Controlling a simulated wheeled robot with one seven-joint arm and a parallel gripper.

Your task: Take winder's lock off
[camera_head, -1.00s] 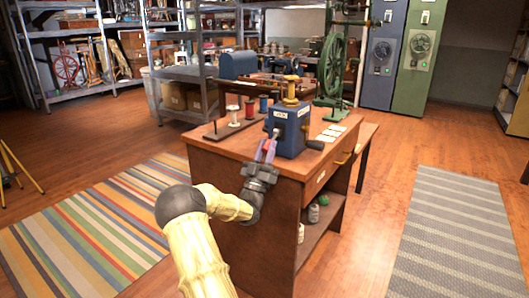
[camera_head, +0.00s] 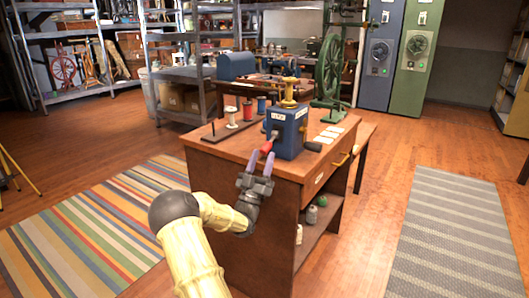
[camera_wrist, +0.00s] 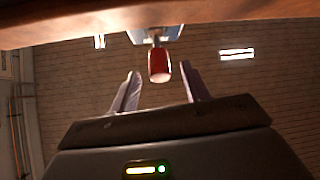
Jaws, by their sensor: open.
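The winder (camera_head: 287,132) is a blue box with a yellow spool on top, at the front of the wooden desk. A lever with a red handle (camera_head: 266,147) sticks out of its left side, and small pale labels on the box are too blurred to read. My gripper (camera_head: 256,184) is open, its two purple fingers just below and in front of the red handle. In the wrist view, the red handle (camera_wrist: 159,65) hangs between and slightly beyond the spread fingertips (camera_wrist: 160,74), with a gap on both sides. Nothing is held.
The desk (camera_head: 222,145) bears a rack of thread spools (camera_head: 232,125) left of the winder and pale cards (camera_head: 330,134) to its right. A dark crank knob (camera_head: 313,146) juts from the winder's right side. A green wheel machine (camera_head: 330,70) stands behind.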

